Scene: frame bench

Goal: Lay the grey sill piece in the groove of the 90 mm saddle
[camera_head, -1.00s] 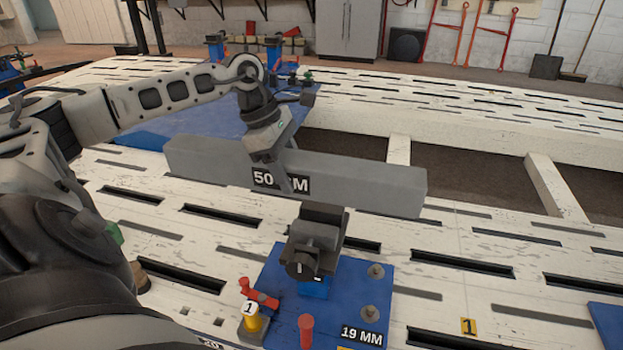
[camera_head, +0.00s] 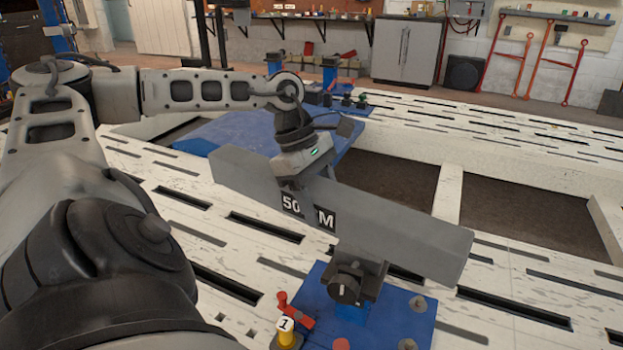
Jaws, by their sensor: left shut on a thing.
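The grey sill piece (camera_head: 405,225) is a long beam marked 50 MM. It slants from upper left to lower right in the head view. My left gripper (camera_head: 308,192) is shut on it near its middle, holding it from above. A dark clamp-like block (camera_head: 347,283) stands on a blue plate (camera_head: 395,325) below the beam's right half. The beam hides the block's top, and I cannot tell whether they touch. No 90 mm label is readable, so I cannot tell which fixture is the 90 mm saddle. My right gripper is not in view.
The white slotted bench (camera_head: 180,185) has open dark gaps behind the beam. Another blue plate (camera_head: 225,130) lies behind my left gripper. A yellow post marked 1 (camera_head: 286,335) and a red lever (camera_head: 293,310) stand at the near plate's left.

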